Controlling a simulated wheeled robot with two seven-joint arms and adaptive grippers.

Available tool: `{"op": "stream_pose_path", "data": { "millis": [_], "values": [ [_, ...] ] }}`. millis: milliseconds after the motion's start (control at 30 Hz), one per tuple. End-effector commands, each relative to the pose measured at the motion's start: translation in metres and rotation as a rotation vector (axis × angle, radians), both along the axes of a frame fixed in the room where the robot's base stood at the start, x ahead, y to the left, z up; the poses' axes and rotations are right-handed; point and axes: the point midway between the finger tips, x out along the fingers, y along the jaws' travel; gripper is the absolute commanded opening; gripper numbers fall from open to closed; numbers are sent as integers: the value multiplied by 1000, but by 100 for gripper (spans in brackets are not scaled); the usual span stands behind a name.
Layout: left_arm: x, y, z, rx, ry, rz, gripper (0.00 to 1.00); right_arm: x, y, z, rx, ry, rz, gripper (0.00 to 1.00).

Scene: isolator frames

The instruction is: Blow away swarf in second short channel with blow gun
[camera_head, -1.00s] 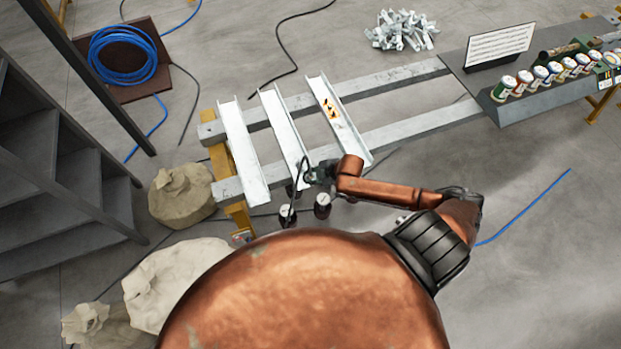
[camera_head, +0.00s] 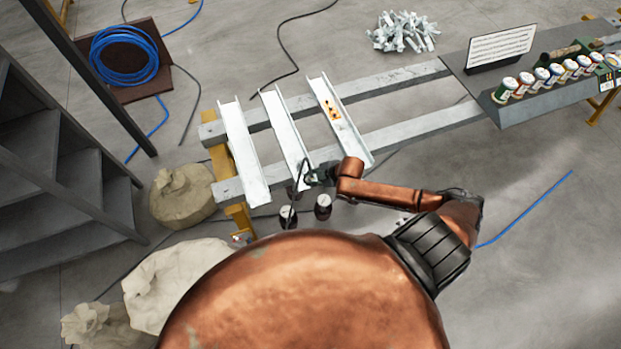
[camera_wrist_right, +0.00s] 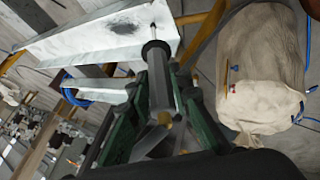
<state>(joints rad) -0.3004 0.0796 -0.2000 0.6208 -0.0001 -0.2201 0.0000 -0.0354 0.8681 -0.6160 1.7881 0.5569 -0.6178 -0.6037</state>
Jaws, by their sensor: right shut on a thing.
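Three pale metal channels lie side by side across two beams: a left one (camera_head: 241,150), a middle one (camera_head: 286,135) and a right one (camera_head: 340,120) with orange and black marks. My right gripper (camera_head: 312,177) is at the near end of the middle channel. In the right wrist view my right gripper (camera_wrist_right: 160,115) is shut on the blow gun (camera_wrist_right: 158,80). Its thin nozzle points toward a pale channel (camera_wrist_right: 85,42), which has a dark patch like swarf (camera_wrist_right: 125,28) near its end. I cannot tell whether the nozzle touches it. My left gripper is not in view.
Beams (camera_head: 400,75) run right to a grey table (camera_head: 560,95) with several small cans and a sign. Sacks (camera_head: 182,193) lie on the floor at left, near stairs (camera_head: 60,150). A blue hose coil (camera_head: 123,55) and a scrap pile (camera_head: 403,32) lie behind.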

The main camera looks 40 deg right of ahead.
Motion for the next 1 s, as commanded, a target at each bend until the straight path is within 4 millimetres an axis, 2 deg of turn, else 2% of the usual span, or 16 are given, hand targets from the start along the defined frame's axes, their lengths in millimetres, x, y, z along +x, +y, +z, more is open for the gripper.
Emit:
{"op": "stream_pose_path", "data": {
  "millis": [467,1000],
  "values": [
    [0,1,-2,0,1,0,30,2,0,-3,0,-2,1,0],
    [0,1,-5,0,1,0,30,17,-4,-2,-1,-1,0,0]
  ]
}}
